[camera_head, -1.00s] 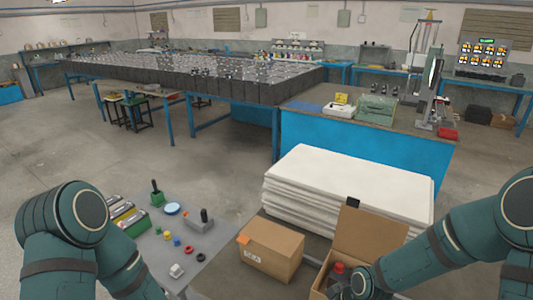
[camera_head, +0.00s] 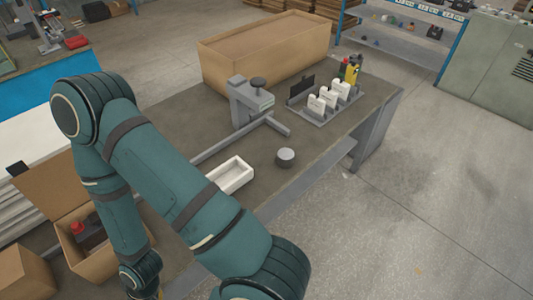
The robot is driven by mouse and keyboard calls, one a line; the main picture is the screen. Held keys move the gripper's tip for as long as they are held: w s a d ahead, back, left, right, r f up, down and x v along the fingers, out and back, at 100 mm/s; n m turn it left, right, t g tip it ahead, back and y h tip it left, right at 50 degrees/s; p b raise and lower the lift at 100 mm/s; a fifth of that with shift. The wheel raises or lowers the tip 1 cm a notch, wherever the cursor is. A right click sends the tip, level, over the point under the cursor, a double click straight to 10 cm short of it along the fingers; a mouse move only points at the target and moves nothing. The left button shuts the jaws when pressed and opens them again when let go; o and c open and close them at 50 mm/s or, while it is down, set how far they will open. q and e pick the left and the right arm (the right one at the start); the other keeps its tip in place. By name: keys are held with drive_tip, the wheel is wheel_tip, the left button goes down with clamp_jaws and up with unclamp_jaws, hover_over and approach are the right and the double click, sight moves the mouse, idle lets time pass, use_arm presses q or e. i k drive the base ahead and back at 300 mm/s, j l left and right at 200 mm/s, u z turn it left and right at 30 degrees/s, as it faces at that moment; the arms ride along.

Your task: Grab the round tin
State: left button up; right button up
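A small round grey tin (camera_head: 285,158) with a darker side stands upright on the brown worktable (camera_head: 330,148), near its right front edge. Nothing touches it. My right arm crosses the left half of the view and bends down to a wrist at the bottom edge, well to the left of the tin. The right gripper itself is cut off below the frame. My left arm and gripper are out of view.
A white tray (camera_head: 232,175) lies left of the tin. A grey clamp stand (camera_head: 243,105), a rack of white items (camera_head: 325,105) and a large cardboard box (camera_head: 265,50) stand behind. An open carton (camera_head: 75,257) is at left. Clear tabletop surrounds the tin.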

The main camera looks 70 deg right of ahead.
sight(285, 155)
drive_tip(key=z, duration=2.65)
